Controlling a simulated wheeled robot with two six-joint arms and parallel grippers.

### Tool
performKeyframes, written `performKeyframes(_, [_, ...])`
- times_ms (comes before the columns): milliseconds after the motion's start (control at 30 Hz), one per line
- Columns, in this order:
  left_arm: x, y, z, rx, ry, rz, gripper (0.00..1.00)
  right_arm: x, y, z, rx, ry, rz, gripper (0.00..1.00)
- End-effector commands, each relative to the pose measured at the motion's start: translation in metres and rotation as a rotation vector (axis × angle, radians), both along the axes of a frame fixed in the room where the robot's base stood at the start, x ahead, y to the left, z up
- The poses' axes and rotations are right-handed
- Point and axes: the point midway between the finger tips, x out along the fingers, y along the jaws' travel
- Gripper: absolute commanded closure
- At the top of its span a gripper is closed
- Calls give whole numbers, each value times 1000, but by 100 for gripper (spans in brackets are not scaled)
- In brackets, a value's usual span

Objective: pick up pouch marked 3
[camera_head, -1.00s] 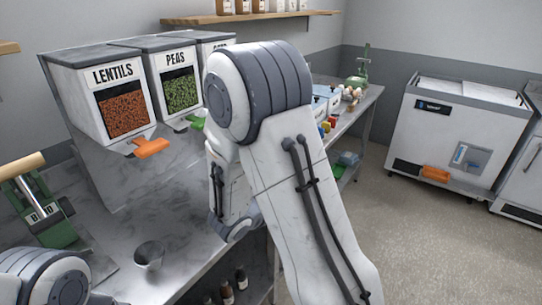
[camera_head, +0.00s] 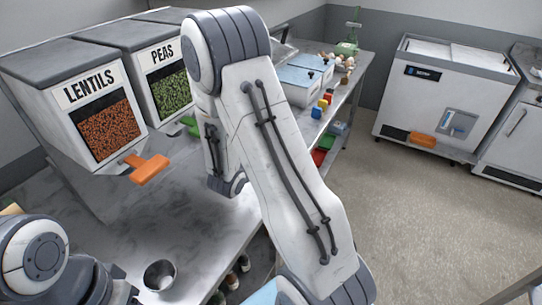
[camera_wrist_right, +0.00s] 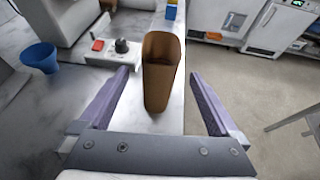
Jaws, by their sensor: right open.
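A brown, open-topped pouch (camera_wrist_right: 161,72) stands upright on the pale worktop in the right wrist view. No number shows on its visible side. My right gripper (camera_wrist_right: 159,76) is open, with one finger on each side of the pouch in the picture. I see gaps beside both fingers; whether the pouch is between the fingertips or just beyond them I cannot tell. In the head view my right arm hides the right gripper and the pouch. My left gripper is out of view; only part of my left arm shows at lower left.
In the right wrist view, a blue cup (camera_wrist_right: 40,57) and a small device with a red button (camera_wrist_right: 98,45) stand to the left. In the head view, lentil (camera_head: 40,95) and pea (camera_head: 128,42) dispensers line the wall, and a metal cup (camera_head: 160,275) stands in front. Open floor (camera_head: 400,200) lies right.

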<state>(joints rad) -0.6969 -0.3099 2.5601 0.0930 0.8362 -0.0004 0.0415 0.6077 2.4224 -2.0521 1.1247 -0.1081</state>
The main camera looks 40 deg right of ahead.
Motion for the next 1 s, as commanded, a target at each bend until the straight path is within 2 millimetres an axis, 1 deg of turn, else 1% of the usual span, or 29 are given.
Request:
performKeyframes(33, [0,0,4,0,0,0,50,2,-9,-3,1,3,-6,3])
performKeyframes(100, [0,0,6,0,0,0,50,8,-17,-6,0,1,-5,3])
performKeyframes(200, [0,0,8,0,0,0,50,13,-26,-11,1,0,-4,3])
performKeyframes(367, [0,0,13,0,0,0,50,18,-35,-14,1,0,-3,3])
performKeyframes(533, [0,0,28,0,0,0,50,28,-54,-21,1,2,-5,3])
performKeyframes(633, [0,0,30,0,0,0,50,35,-65,-28,1,0,-4,3])
performKeyframes(767, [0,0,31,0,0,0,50,39,-71,-32,1,0,-3,3])
performKeyframes(967, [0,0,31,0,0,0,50,39,-71,-33,1,-1,-2,3])
performKeyframes(1000, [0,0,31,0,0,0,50,39,-71,-33,1,-1,-2,14])
